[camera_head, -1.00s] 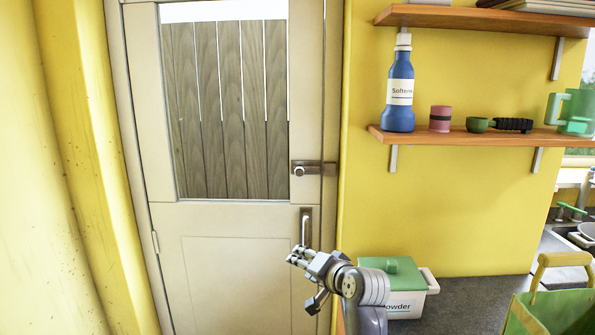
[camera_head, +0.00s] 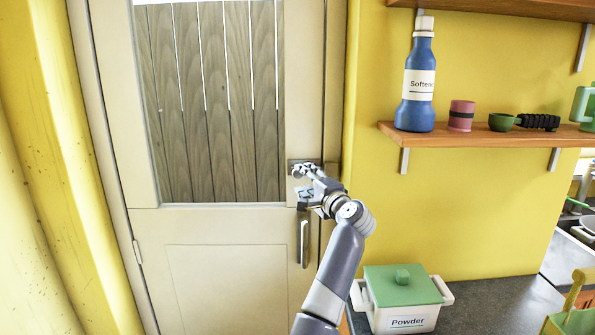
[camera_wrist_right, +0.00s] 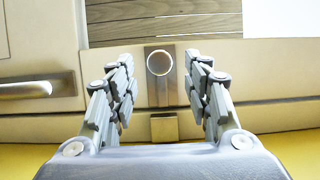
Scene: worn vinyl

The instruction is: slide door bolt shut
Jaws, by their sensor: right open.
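The door bolt (camera_wrist_right: 172,88) is a metal plate with a round knob (camera_wrist_right: 159,62), between my right fingers in the right wrist view. A separate small metal keeper (camera_wrist_right: 164,127) lies nearer my palm, across the gap at the door's edge. In the head view the bolt (camera_head: 293,163) is partly hidden by my right gripper (camera_head: 307,181), which is in front of it. My right gripper, also in the right wrist view (camera_wrist_right: 160,88), is open and empty, its fingers on either side of the knob. I cannot tell whether they touch it. My left gripper is not in view.
The cream door (camera_head: 225,225) has a slatted window and a vertical handle (camera_head: 304,240) below the bolt. To the right, a shelf (camera_head: 480,137) holds a blue softener bottle (camera_head: 416,90) and cups. A powder box (camera_head: 403,300) stands on the dark counter.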

